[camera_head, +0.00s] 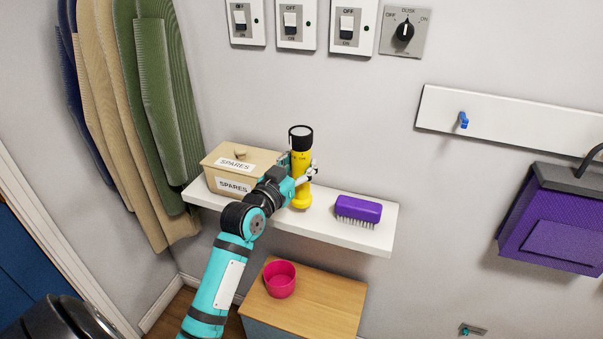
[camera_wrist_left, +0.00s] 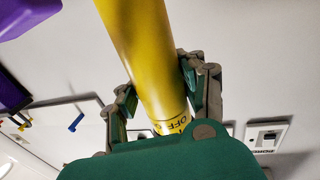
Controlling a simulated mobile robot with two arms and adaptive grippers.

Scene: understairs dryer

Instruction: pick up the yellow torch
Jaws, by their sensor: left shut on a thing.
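The yellow torch (camera_head: 301,189) stands upright at the white shelf, with its black head at the top. I cannot tell whether its base touches the shelf. My left gripper (camera_head: 307,174) is shut on the torch's body below the head. In the left wrist view the yellow torch (camera_wrist_left: 140,45) runs between the two fingers of my left gripper (camera_wrist_left: 162,95), one on each side of it. Part of an "OFF" marking shows on the torch near the fingers. My right gripper does not show in either view.
The white shelf (camera_head: 330,222) also holds a beige SPARES box (camera_head: 222,168) on the left and a purple brush (camera_head: 358,209) on the right. Below, a pink bowl (camera_head: 280,279) sits on a wooden top (camera_head: 325,300). Coats (camera_head: 160,90) hang at left; switches (camera_head: 347,25) are above.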

